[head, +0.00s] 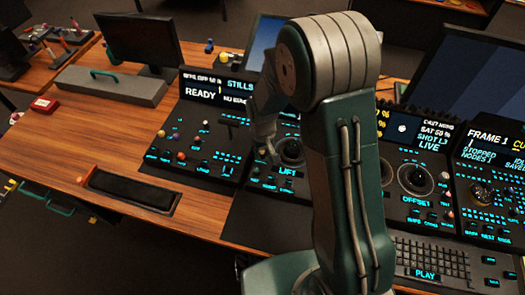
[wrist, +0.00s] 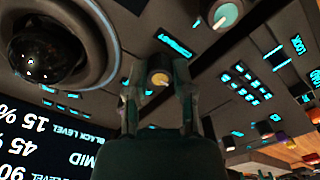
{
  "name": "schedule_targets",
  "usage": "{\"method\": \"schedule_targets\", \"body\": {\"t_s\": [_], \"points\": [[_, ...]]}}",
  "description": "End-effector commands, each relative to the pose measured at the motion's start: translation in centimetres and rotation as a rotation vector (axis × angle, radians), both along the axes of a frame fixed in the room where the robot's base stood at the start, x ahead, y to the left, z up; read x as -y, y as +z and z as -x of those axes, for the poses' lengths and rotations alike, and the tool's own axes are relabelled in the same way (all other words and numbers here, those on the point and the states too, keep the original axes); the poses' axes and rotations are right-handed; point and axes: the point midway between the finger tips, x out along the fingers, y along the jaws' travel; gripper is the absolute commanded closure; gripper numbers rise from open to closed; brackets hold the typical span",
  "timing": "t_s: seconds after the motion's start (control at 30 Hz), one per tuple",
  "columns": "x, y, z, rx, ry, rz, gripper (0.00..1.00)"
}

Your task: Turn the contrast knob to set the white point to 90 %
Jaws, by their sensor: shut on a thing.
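The contrast knob (wrist: 159,79), with a pale yellow-orange cap, stands between the fingertips of my gripper (wrist: 160,72) in the wrist view. The gripper is shut on it, with a finger on each side. The blue CONTRAST label (wrist: 175,45) is on the panel just beyond it. The readout screen (wrist: 60,140) appears upside down and shows black level 15 %, mid 45 % and a cut-off line with 90. In the head view my gripper (head: 267,150) reaches down to the panel left of the trackball above LIFT; the knob is too small to make out there.
A large trackball (wrist: 45,52) in a ring is close on the left in the wrist view. Another knob (wrist: 224,15) and lit buttons (wrist: 245,85) are to the right. In the head view my arm hides part of the console; a keyboard (head: 430,258) lies at lower right.

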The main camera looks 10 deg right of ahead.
Motion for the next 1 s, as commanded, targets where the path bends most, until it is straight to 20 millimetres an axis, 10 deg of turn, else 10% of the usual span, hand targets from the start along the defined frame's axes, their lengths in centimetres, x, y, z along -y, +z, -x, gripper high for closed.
{"method": "schedule_targets", "body": {"t_s": [1.0], "points": [[-0.14, 0.19, -0.46, 0.015, 0.804, 0.001, 1.00]]}}
